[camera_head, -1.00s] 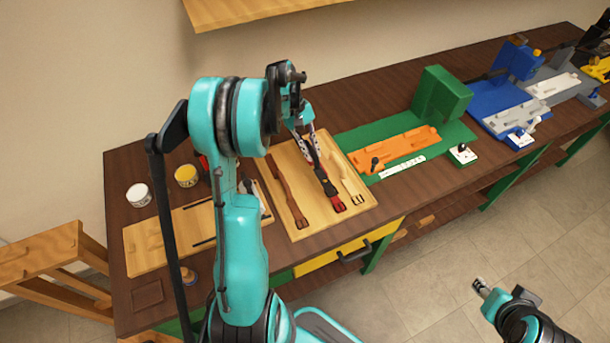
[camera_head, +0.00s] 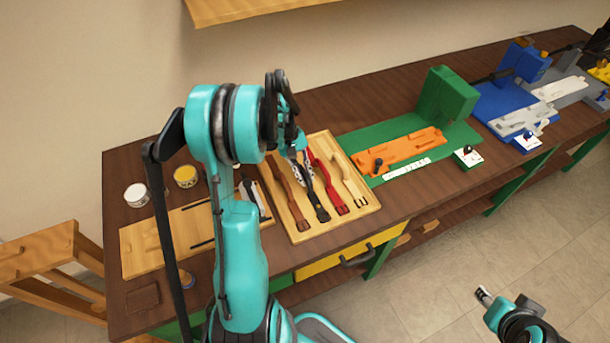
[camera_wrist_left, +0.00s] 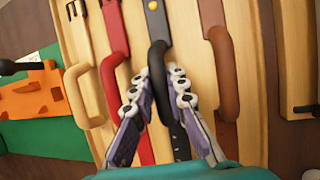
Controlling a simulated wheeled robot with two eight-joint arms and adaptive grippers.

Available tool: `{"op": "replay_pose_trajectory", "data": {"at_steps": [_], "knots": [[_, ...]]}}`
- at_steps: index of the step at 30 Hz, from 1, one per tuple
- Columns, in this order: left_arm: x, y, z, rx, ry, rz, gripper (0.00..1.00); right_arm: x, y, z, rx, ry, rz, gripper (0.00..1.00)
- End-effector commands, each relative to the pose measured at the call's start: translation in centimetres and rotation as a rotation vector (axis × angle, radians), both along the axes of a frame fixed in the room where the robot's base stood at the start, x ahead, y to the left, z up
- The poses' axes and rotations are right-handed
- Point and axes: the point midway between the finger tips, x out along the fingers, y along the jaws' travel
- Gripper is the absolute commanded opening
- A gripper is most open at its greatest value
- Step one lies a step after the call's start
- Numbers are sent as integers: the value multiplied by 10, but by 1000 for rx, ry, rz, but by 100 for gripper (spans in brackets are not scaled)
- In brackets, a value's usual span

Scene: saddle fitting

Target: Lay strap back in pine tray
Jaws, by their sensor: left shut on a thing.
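A black strap (camera_head: 320,205) is in my left gripper (camera_head: 300,160), between the brown strap (camera_head: 296,195) and the red strap (camera_head: 328,182) over the pine tray (camera_head: 288,212). In the left wrist view, the fingers (camera_wrist_left: 160,88) are on both sides of the curved part of the black strap (camera_wrist_left: 156,25). I cannot tell whether the strap touches the tray floor. A tan strap (camera_head: 349,178) lies at the tray's right side. My right gripper (camera_head: 484,294) is over the floor at lower right, apart from the table, its jaws too small to read.
A wooden board (camera_head: 150,240) and white (camera_head: 137,194) and yellow (camera_head: 185,176) pots are left of the tray. A green fixture (camera_head: 447,95) with an orange part (camera_head: 398,150) stands to its right. A yellow drawer front (camera_head: 322,264) is below the table edge.

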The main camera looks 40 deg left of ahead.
Motion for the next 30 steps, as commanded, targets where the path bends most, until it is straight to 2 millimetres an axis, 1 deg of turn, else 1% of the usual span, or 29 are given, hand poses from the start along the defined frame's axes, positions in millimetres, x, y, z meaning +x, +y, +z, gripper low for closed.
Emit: {"op": "replay_pose_trajectory", "data": {"at_steps": [1, 2, 3, 4, 12, 16, 20, 24, 30], "knots": [[0, 0, -3, 0, 0, 0, 0, 0, 0, -3, 0, 0, 0, 40], [0, 0, -2, 0, 0, 0, 22, 0, 0, -2, 0, 0, 0, 40], [0, 0, -2, 0, 0, 0, 32, 0, 0, -2, 0, 0, 0, 40], [0, 0, -2, 0, 0, 0, 34, 0, 0, -1, 0, 0, 0, 40], [0, 0, -1, 0, 0, 0, 34, 0, 0, -1, 0, 0, 0, 40], [0, 2, 7, 0, 0, 1, 34, 0, 0, 4, 0, 0, 0, 40], [0, 12, 28, 0, 1, 2, 34, 0, 0, 11, 0, 0, 0, 40], [1, 25, 58, 0, 0, 2, 34, 0, 0, 20, 0, 0, 0, 40], [2, 42, 93, 0, -1, 1, 34, 0, 0, 30, 0, 0, 0, 40]]}}
